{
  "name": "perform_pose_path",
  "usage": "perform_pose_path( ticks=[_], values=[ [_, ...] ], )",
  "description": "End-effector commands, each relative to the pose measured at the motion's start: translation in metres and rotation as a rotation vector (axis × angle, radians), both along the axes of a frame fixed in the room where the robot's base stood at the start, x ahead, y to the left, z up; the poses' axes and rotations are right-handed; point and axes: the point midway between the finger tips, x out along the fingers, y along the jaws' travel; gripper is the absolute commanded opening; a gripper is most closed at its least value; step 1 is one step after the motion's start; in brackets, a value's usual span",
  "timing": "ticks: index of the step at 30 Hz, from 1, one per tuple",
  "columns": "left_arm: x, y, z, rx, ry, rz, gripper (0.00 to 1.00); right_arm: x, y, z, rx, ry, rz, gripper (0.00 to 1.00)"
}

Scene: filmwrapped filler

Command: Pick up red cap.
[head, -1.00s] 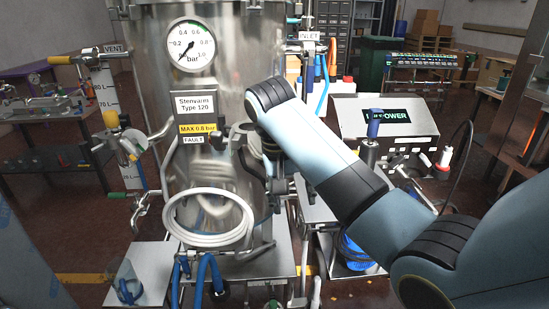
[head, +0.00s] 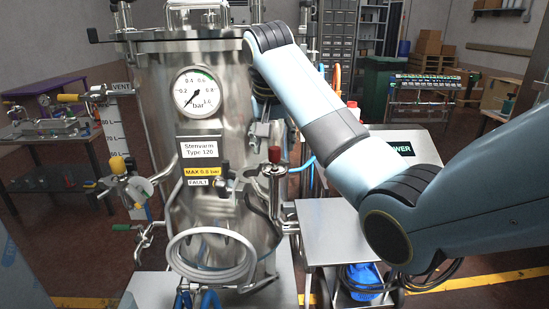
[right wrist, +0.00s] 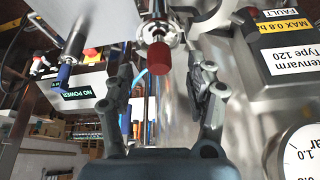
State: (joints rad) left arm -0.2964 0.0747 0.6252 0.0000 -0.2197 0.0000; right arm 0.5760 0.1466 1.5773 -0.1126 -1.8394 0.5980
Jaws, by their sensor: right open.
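The red cap (head: 274,154) sits on top of an upright metal fitting (head: 273,188) at the right side of the steel tank. In the right wrist view the red cap (right wrist: 159,55) shows between and beyond my right gripper's fingers (right wrist: 165,78). Those fingers are open with nothing between them, and the cap appears apart from both. In the head view my right gripper (head: 262,130) is mostly hidden by its wrist, above and slightly left of the cap. My left gripper is not in view.
The steel tank (head: 225,125) with its pressure gauge (head: 197,92) stands close to the left of my right gripper. A coiled white hose (head: 210,262) hangs on its front. A bare metal shelf (head: 335,232) lies below right. A blue-tipped cylinder (right wrist: 64,73) shows in the right wrist view.

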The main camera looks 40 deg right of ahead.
Motion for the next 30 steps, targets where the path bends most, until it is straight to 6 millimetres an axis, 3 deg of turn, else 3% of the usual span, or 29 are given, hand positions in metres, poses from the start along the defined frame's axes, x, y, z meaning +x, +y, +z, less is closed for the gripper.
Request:
perform_pose_path(
  ticks=[2,6,14,27,30],
  values=[
    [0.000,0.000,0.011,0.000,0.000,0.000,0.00,0.003,-0.005,-0.009,-0.001,0.006,-0.002,0.55],
    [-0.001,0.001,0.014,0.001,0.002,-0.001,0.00,0.009,-0.010,-0.027,-0.001,0.003,-0.001,0.55],
    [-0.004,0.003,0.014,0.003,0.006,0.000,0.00,0.011,-0.011,-0.033,-0.001,0.000,0.000,0.55],
    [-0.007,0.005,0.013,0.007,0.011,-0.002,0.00,0.011,-0.010,-0.032,-0.001,0.000,0.000,0.00],
    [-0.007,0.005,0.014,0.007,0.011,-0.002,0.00,0.011,-0.010,-0.032,-0.001,-0.001,0.000,0.00]
  ],
)
